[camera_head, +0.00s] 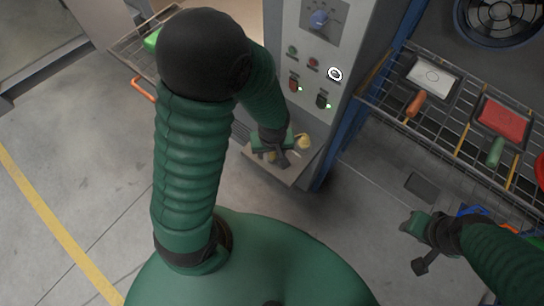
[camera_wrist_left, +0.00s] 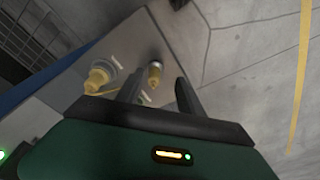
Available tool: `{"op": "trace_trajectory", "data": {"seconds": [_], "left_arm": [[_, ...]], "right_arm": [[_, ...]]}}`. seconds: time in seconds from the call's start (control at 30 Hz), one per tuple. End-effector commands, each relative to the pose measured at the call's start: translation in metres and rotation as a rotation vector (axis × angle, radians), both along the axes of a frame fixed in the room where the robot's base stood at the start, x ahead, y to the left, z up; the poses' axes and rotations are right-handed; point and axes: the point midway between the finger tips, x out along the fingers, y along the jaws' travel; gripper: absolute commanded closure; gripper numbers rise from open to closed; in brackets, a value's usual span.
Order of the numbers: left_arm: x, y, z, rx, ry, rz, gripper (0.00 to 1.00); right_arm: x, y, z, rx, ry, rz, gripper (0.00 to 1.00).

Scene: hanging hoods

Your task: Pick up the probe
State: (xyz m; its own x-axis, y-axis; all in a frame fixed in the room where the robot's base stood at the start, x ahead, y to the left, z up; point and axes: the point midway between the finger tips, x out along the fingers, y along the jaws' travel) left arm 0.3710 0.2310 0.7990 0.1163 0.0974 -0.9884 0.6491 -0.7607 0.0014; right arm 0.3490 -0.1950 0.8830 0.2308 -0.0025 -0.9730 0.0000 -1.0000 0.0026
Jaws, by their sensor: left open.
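My left gripper (camera_head: 284,157) is over a small shelf (camera_head: 291,179) at the foot of the grey control cabinet. In the left wrist view the left gripper (camera_wrist_left: 158,88) is open, its two dark fingers apart and empty. I cannot tell for certain which is the probe. My right gripper (camera_head: 416,245) is at the lower right, fingers apart and empty.
The control cabinet (camera_head: 322,70) with buttons and a blue knob rises behind the shelf. A wire rack (camera_head: 447,115) at right holds a red tray (camera_head: 503,118) and handled tools. Another wire rack with an orange handle (camera_head: 142,90) is at left. The floor is mostly clear.

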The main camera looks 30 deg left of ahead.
Motion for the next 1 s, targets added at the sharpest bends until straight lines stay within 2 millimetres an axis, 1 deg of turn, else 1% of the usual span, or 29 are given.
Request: {"op": "trace_trajectory", "data": {"seconds": [0.17,0.27,0.33,0.43,0.63,0.9,0.97,1.0], "left_arm": [[0.009,0.006,-0.022,-0.003,0.004,0.003,0.55],[0.02,0.011,-0.039,-0.003,0.004,0.001,0.55],[0.021,0.012,-0.051,-0.002,0.004,0.0,0.55],[0.022,0.013,-0.057,-0.003,0.001,0.002,0.55],[0.022,0.012,-0.056,-0.003,0.0,0.001,0.55],[0.023,0.012,-0.056,-0.003,0.0,0.001,0.91],[0.023,0.012,-0.056,-0.003,0.0,0.001,0.98],[0.023,0.012,-0.056,-0.003,0.0,0.001,1.0]], "right_arm": [[0.0,0.0,-0.006,0.0,0.0,0.0,0.64],[0.0,0.0,-0.009,0.0,-0.001,0.0,0.64],[0.0,0.0,-0.014,0.0,-0.001,0.0,0.64],[0.0,0.0,-0.015,0.0,-0.001,0.0,0.64],[0.0,0.0,-0.014,0.0,-0.001,0.0,0.64],[0.0,0.0,-0.014,0.0,-0.001,0.0,0.64],[0.0,0.0,-0.014,0.0,-0.001,0.0,0.64],[0.0,0.0,-0.014,0.0,-0.001,0.0,0.64]]}}
